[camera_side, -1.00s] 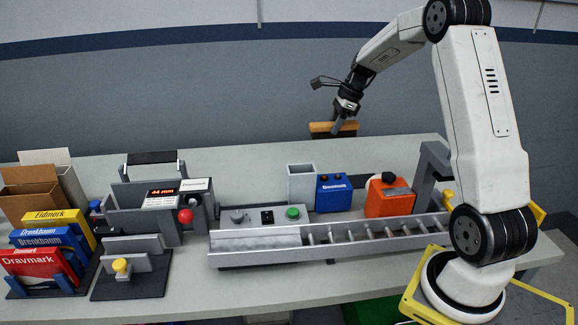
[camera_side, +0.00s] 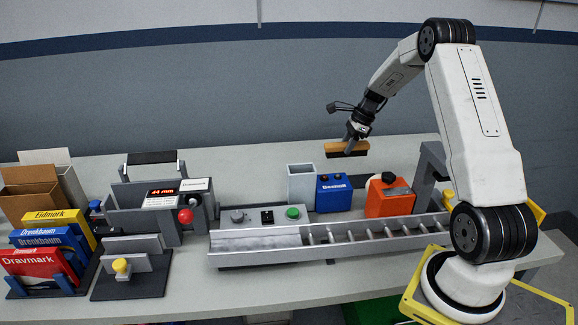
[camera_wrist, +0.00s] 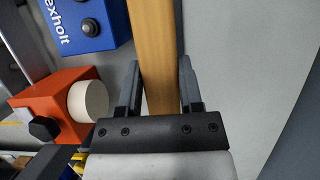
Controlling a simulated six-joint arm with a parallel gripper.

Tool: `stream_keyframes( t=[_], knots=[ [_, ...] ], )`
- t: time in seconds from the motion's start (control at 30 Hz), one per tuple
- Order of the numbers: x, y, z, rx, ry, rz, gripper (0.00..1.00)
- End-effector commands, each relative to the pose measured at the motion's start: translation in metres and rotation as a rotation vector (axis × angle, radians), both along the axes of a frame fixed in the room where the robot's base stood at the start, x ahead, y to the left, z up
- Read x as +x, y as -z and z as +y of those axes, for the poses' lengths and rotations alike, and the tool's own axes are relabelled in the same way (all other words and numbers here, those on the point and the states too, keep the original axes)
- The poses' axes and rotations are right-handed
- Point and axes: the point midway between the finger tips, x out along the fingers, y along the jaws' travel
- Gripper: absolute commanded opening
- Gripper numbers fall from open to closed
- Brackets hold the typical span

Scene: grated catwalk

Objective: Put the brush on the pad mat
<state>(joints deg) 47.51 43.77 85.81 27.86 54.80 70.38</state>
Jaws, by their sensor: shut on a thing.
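The brush (camera_side: 347,147) has a tan wooden back and dark bristles on its underside. My gripper (camera_side: 354,134) is shut on the wooden back and holds it roughly level, against the far part of the bench top in the side view. Its exact height above the bench is hard to tell. In the wrist view the wooden back (camera_wrist: 154,45) runs lengthwise between the two fingers of my gripper (camera_wrist: 158,85); the bristles are hidden there. I cannot pick out a pad mat with certainty in either view.
An orange box (camera_side: 388,198) with a black knob, a blue box (camera_side: 333,193) and an open grey bin (camera_side: 301,184) stand in front of the brush. A grey chute (camera_side: 335,239) lies nearer. The bench's back strip (camera_side: 245,160) is clear.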

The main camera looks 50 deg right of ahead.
Motion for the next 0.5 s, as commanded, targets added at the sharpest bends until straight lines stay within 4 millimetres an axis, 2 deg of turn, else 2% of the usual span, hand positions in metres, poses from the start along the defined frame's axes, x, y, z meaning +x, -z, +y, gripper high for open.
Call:
stream_keyframes(
  t=[0.17,0.5],
  knots=[
    [0.000,0.014,0.000,0.001,-0.001,0.001,0.00],
    [0.000,0.057,0.000,0.000,0.001,0.000,0.00]
  ],
)
